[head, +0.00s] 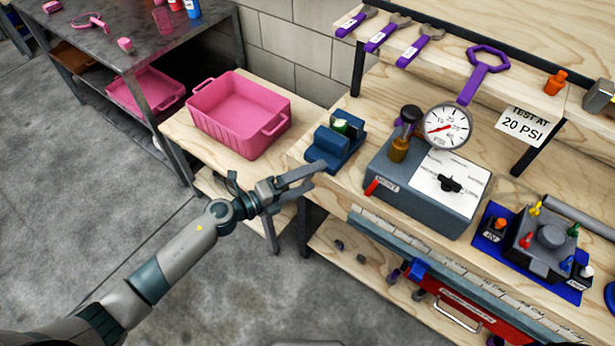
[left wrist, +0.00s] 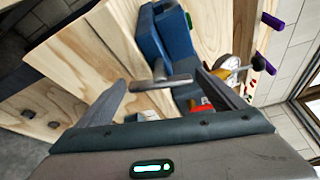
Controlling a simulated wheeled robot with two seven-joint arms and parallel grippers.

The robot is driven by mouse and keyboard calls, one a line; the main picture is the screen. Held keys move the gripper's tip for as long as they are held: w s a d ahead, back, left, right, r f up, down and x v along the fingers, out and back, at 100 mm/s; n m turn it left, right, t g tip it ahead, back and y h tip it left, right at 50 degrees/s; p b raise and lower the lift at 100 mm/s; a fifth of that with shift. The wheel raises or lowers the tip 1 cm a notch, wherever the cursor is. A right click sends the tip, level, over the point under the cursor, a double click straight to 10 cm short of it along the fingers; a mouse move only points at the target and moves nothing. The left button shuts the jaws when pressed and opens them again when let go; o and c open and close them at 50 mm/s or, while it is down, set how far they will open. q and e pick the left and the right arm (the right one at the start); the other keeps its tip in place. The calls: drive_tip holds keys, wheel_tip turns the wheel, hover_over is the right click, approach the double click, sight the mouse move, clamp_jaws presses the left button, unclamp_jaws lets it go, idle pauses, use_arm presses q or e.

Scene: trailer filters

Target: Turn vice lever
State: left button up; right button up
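The blue vice (head: 322,154) sits at the left front of the wooden workbench, with a green-topped piece (head: 341,126) between its jaws. In the left wrist view the vice (left wrist: 180,38) shows with its grey lever (left wrist: 163,83), a crossbar on a short screw. My left gripper (head: 318,176) is just in front of the vice at the bench edge. It is open, and in the left wrist view its fingers (left wrist: 160,80) stand on either side of the lever with gaps. In the head view the lever cannot be made out near the gripper. My right gripper is not in view.
A pink bin (head: 207,122) stands on a lower wooden table left of the vice. A grey test box (head: 410,190) with a pressure gauge (head: 447,126) is right of it. A blue mat (head: 490,235) with a device lies farther right. Wrenches (head: 385,35) rest on the shelf above.

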use_arm(q)
drive_tip(key=shift+r, duration=0.1)
idle(0.3)
drive_tip(key=shift+s+a, duration=0.3)
drive_tip(key=shift+a, duration=0.35)
drive_tip(key=b+v, duration=0.4)
drive_tip(key=v, duration=1.2)
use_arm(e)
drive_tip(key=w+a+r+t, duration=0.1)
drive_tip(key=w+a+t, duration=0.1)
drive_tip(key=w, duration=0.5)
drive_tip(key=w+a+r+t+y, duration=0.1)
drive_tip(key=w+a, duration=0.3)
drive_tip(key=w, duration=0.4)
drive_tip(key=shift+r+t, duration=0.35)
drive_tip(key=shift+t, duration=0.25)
